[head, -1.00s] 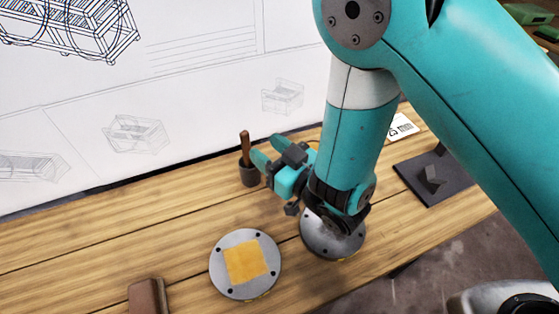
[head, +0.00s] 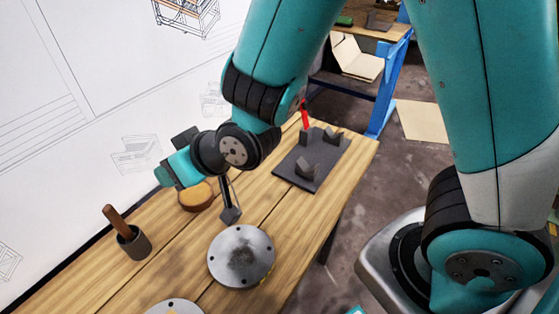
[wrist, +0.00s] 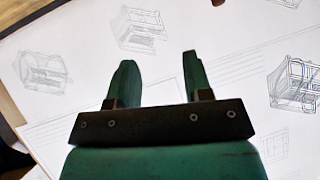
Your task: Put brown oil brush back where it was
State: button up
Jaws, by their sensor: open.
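The brown oil brush (head: 114,218) stands in a small dark cup (head: 134,243) at the left of the wooden bench in the head view. Its brown handle sticks up and leans to the left; its lower end is hidden inside the cup. My gripper (head: 168,178) is raised above the bench, to the right of and higher than the brush in the picture, and apart from it. In the wrist view my gripper (wrist: 158,80) has its two fingers spread with nothing between them, facing the wall drawings.
A grey disc with bolt holes (head: 241,256) lies on the bench, with another disc (head: 174,307) at the bottom edge. A round tan-topped piece (head: 196,196) sits behind my wrist. A dark fixture plate (head: 312,160) lies on the right. The drawing-covered wall (head: 60,110) backs the bench.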

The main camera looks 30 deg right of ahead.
jog(key=s+d+r+n+g+h, duration=0.1)
jog(key=s+d+r+g, duration=0.3)
jog(key=s, duration=0.4)
jog(key=s+d+r+g+h, duration=0.1)
jog(key=s+d+r+g, duration=0.3)
jog(key=s, duration=0.5)
notch_tip(320, 180, up, 2)
jog(key=shift+s+d+r+n+h, duration=0.15)
jog(key=shift+d+n+h, duration=0.25)
jog(key=shift+d, duration=0.8)
notch_tip(320, 180, up, 6)
jog(key=p, duration=0.6)
